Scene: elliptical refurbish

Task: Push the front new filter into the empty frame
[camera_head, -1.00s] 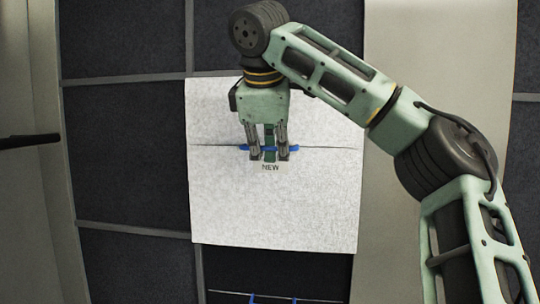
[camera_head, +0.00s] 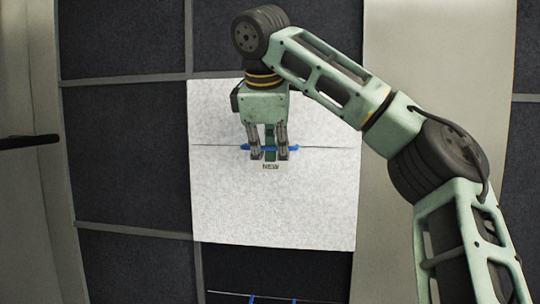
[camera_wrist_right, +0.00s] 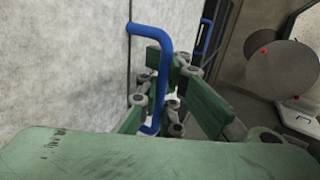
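The front new filter (camera_head: 270,215) is a white square panel with a "NEW" label and a blue handle (camera_head: 294,148) at its middle. It shows in the right wrist view as a pale wall (camera_wrist_right: 60,60) on the left. Exact finger contact is partly hidden. The empty frame cannot be made out behind the panel. My left gripper is not in view.
Dark panels (camera_head: 130,130) in a grey grid surround the filter. A dark opening (camera_head: 275,268) lies below it, with blue bits at the bottom edge. A pale vertical strip (camera_head: 400,25) stands to the right. In the right wrist view a round grey plate (camera_wrist_right: 282,68) is at the right.

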